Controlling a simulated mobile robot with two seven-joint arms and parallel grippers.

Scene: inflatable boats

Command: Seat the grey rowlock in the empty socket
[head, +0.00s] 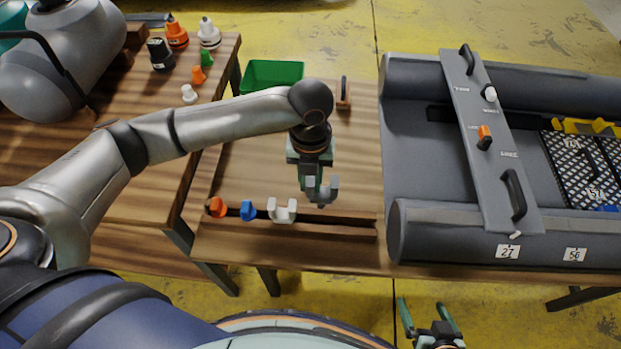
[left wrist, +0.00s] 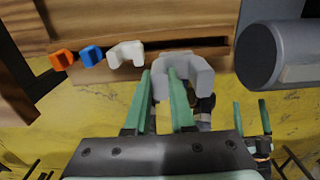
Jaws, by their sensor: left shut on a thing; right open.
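The grey rowlock (head: 326,191) is a U-shaped piece held by my left gripper (head: 314,187), above the right part of the wooden rack (head: 340,232). In the left wrist view the rowlock (left wrist: 196,68) shows at the tips of the green fingers (left wrist: 160,78), which are shut on it. The grey plank (head: 468,115) across the inflatable boat carries a white fitting (head: 490,94) and an orange fitting (head: 485,138). I cannot make out the empty socket for certain. My right gripper (head: 431,318) is open and empty at the bottom, below the boat.
Orange (head: 217,207), blue (head: 248,210) and white (head: 282,210) rowlocks stand in the rack. A green tray (head: 272,76) is behind my left arm. The plank has black handles (head: 514,194). The boat's grey tube (head: 440,232) borders the rack's right side.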

